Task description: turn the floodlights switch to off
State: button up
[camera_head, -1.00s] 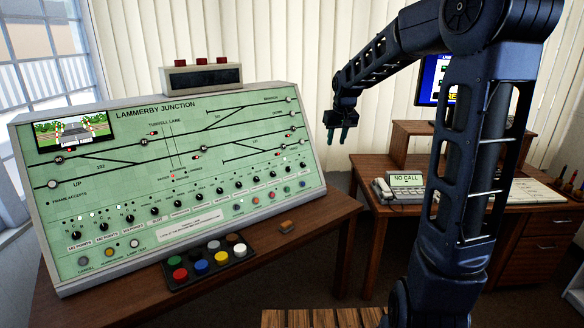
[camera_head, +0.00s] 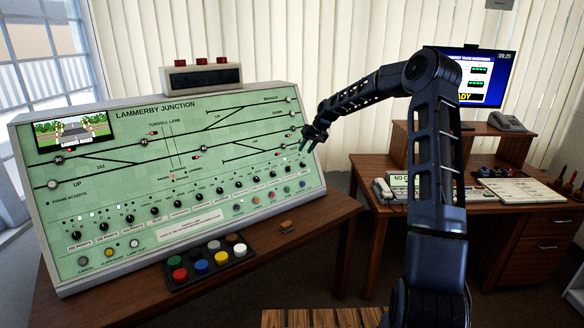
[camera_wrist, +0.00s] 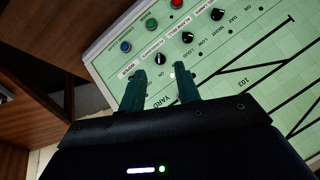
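The control panel (camera_head: 120,190) stands on the desk at left, with a row of black rotary knobs along its lower part. The knob labels are too small to read in the head view, so I cannot confirm which is the floodlights switch. My gripper (camera_head: 308,149) is at the panel's right end, just above the end of the knob row. In the wrist view my gripper (camera_wrist: 160,72) is open and empty, its two green fingers apart. A black knob (camera_wrist: 160,58) shows just beyond and between the fingertips, with ON by it. Contact is not visible.
Further knobs, one at LOUD/LOW (camera_wrist: 187,37), sit close by. Coloured push buttons (camera_wrist: 151,24) lie below the row. A black button box (camera_head: 210,262) stands before the panel. A second desk (camera_head: 370,170) with a phone and monitor is at right.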

jog(key=y, duration=0.2)
send_near(290, 168)
jog(key=shift+m, duration=0.4)
jog(key=x, duration=0.8)
jog(key=shift+w+f, duration=0.1)
jog(key=c, duration=0.7)
